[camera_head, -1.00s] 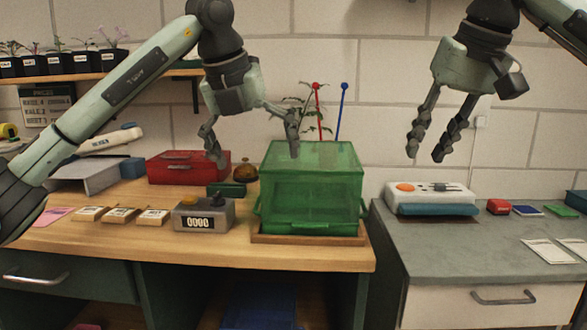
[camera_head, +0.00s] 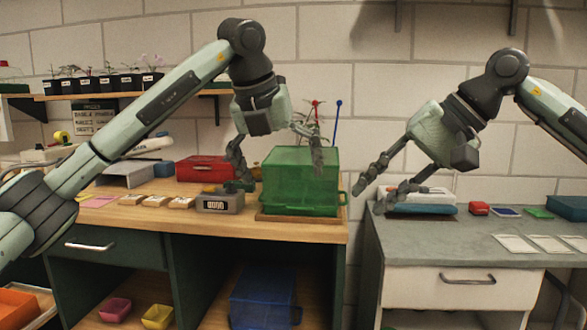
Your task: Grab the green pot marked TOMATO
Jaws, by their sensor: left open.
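I cannot make out a green pot marked TOMATO. A translucent green box (camera_head: 300,184) with a lid stands on a wooden tray (camera_head: 268,217) on the wooden bench. A leafy plant (camera_head: 306,118) with a red-topped stake (camera_head: 316,104) and a blue-topped stake (camera_head: 338,104) rises behind the box; their bases are hidden.
Black seedling pots (camera_head: 103,82) line a wall shelf. A red case (camera_head: 206,168), a grey counter (camera_head: 220,202) and small labelled blocks (camera_head: 156,201) lie left of the box. A white and blue device (camera_head: 432,199) sits on the grey bench (camera_head: 440,236). A gap separates the benches.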

